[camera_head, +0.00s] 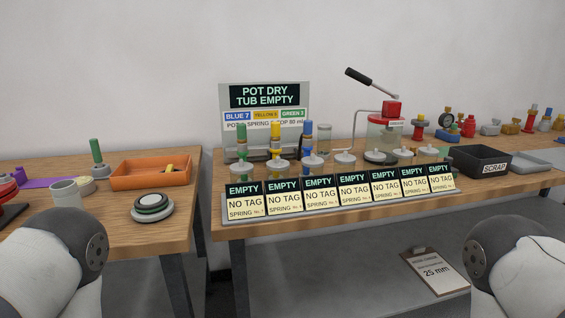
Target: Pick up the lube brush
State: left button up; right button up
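I cannot pick out the lube brush for certain. A green upright stick (96,152) stands at the back of the left table, and its lower end is small and unclear. A small yellow-and-dark item (168,169) lies in the orange tray (132,182); its kind is unclear. A grey cup (67,194) stands near the tray's left, its inside not readable. Neither of my grippers is in view; only parts of my arms show at the lower left and lower right.
The left table (115,232) has a stacked round part (152,204) near its edge. The right bench (380,205) holds a row of "EMPTY" tags (323,195), a press with a black lever (372,82) and a black scrap bin (480,162). A gap separates the tables.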

aim_at(94, 147)
jog(key=u, duration=1.3)
